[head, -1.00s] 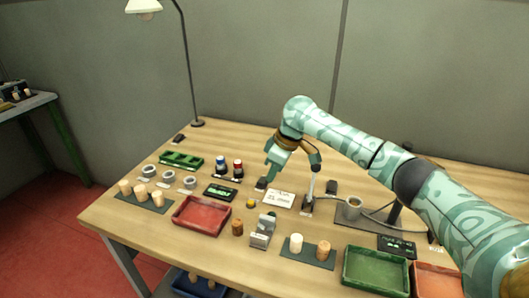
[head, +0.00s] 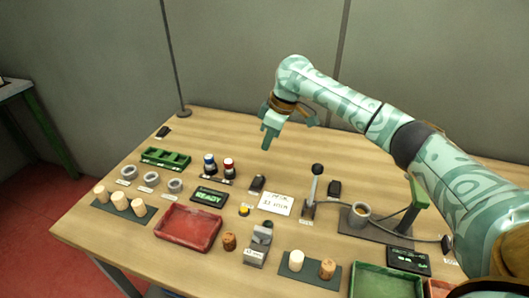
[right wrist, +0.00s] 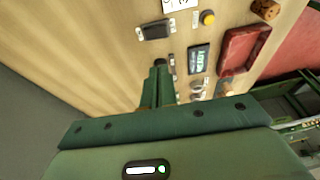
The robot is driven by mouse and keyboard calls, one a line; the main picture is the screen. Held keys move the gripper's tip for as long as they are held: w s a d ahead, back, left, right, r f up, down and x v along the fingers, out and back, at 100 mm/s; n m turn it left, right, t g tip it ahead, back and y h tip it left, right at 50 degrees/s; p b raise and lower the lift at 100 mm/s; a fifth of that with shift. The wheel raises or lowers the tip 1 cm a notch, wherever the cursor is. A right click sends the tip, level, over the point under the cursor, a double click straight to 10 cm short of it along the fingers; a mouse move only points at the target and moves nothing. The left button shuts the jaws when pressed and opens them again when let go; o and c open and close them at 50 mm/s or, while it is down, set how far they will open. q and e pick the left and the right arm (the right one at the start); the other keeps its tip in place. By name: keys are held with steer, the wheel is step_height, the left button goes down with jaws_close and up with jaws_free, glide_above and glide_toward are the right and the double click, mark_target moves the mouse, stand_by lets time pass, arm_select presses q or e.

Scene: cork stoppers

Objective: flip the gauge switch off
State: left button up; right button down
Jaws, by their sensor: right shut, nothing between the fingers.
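A small black switch (head: 257,184) sits on the table left of the white card; it also shows in the right wrist view (right wrist: 155,31). Another black switch (head: 334,188) stands right of the lever, and a third small black piece (head: 162,132) lies at the far left. Their labels are too small to read, so I cannot tell which is the gauge switch or how it is set. A dark display (head: 208,196) reads READY in green. My right gripper (head: 267,146) is shut and empty, pointing down above the table behind the first switch. My left gripper is not in view.
A black-knobbed lever (head: 314,185) stands right of the white card (head: 275,204). A yellow button (head: 244,211), grey device (head: 258,245), red tray (head: 188,228) and cork stoppers (head: 125,202) are in front. The table's back left is mostly clear.

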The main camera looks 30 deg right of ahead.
steer(key=b, duration=0.5)
glide_toward(255, 182)
steer(key=x, duration=0.5)
steer(key=shift+w, duration=0.35)
steer(key=shift+s+a+f+b, duration=0.1)
steer(key=shift+f+b, duration=0.05)
steer(key=shift+f, duration=0.2)
steer(key=shift+s+a+f+b, duration=0.1)
steer(key=shift+f+b, duration=0.05)
steer(key=shift+f, duration=0.25)
